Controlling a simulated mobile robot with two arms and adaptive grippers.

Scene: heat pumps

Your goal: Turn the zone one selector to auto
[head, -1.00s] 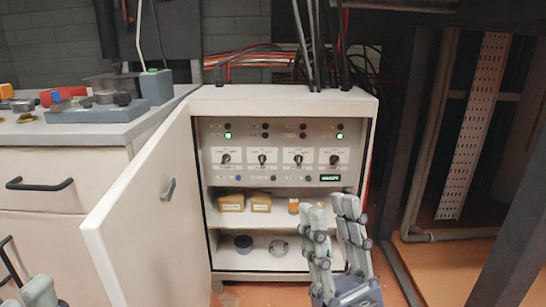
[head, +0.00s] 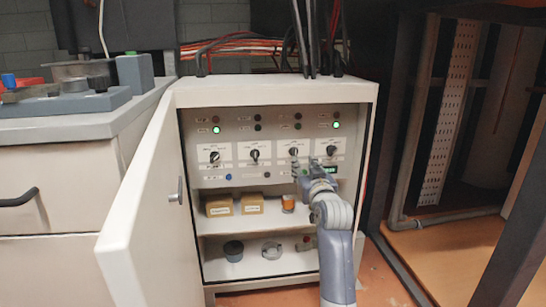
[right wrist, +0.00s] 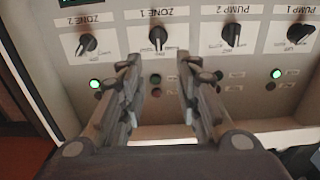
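The zone one selector (head: 293,152) is a black rotary knob on a white label plate, third from left on the cabinet's panel. In the right wrist view, where the labels appear upside down, its knob (right wrist: 158,38) stands roughly vertical; the setting words are too small to read. My right gripper (head: 306,165) is at the panel front by the zone one and zone two plates. In the right wrist view, my right gripper (right wrist: 158,62) is open, its fingers apart on either side of the zone one knob's line, with nothing visibly gripped. Contact cannot be told. My left gripper is out of view.
The zone two selector (right wrist: 87,44) and pump two selector (right wrist: 230,36) flank it closely. The open cabinet door (head: 150,210) stands at left. Boxes (head: 252,204) and a jar (head: 288,202) sit on the shelf below. A workbench (head: 70,128) is further left.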

